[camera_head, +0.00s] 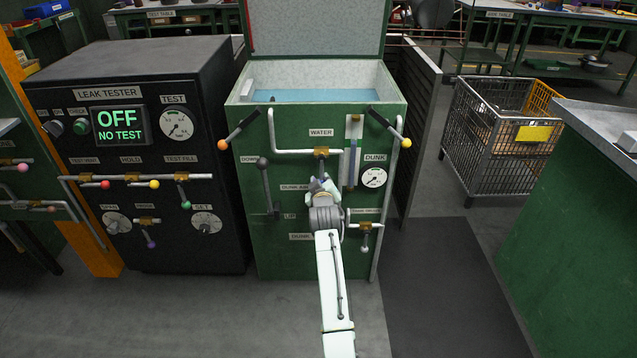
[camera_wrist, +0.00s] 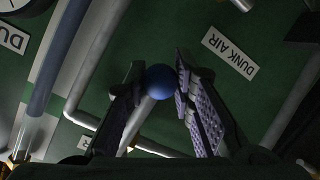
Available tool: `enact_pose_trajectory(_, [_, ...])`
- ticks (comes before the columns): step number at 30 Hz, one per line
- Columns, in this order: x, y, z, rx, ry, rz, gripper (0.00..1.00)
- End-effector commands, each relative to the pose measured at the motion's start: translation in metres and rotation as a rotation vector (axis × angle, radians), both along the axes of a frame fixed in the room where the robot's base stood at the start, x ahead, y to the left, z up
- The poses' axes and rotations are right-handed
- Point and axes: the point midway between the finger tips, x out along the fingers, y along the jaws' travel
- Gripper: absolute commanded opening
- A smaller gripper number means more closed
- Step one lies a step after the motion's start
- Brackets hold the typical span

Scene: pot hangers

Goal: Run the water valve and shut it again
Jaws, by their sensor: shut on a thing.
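The green tank has a brass water valve (camera_head: 321,152) on the pipe under the WATER label (camera_head: 321,132). My gripper (camera_head: 322,182) is just below this valve, in front of the tank's face. In the wrist view my gripper (camera_wrist: 157,72) has its two fingers on either side of a blue ball knob (camera_wrist: 160,80), shut on it. A grey-white stem (camera_wrist: 141,113) runs from the knob between the fingers. Blue water (camera_head: 315,95) shows in the open tank.
Handles with an orange knob (camera_head: 223,144) and a yellow knob (camera_head: 406,142) stick out at the tank's sides. A sight tube (camera_head: 352,160) and a DUNK gauge (camera_head: 374,177) are right of the valve. The leak tester (camera_head: 140,235) stands left; a wire cart (camera_head: 490,150) stands right.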

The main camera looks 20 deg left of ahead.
Motion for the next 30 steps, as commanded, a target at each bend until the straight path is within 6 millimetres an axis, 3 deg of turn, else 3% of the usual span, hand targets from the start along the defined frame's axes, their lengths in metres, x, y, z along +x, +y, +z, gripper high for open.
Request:
enact_pose_trajectory(1, [0.0035, -0.0047, 0.0097, -0.013, -0.022, -0.005, 0.0])
enact_pose_trajectory(18, [0.0051, -0.0098, 0.0107, -0.044, -0.032, -0.01, 0.0])
enact_pose_trajectory(19, [0.0051, -0.01, 0.0108, -0.044, -0.032, -0.01, 0.24])
enact_pose_trajectory(30, [0.0035, -0.0073, 0.0069, -0.042, -0.024, -0.006, 0.49])
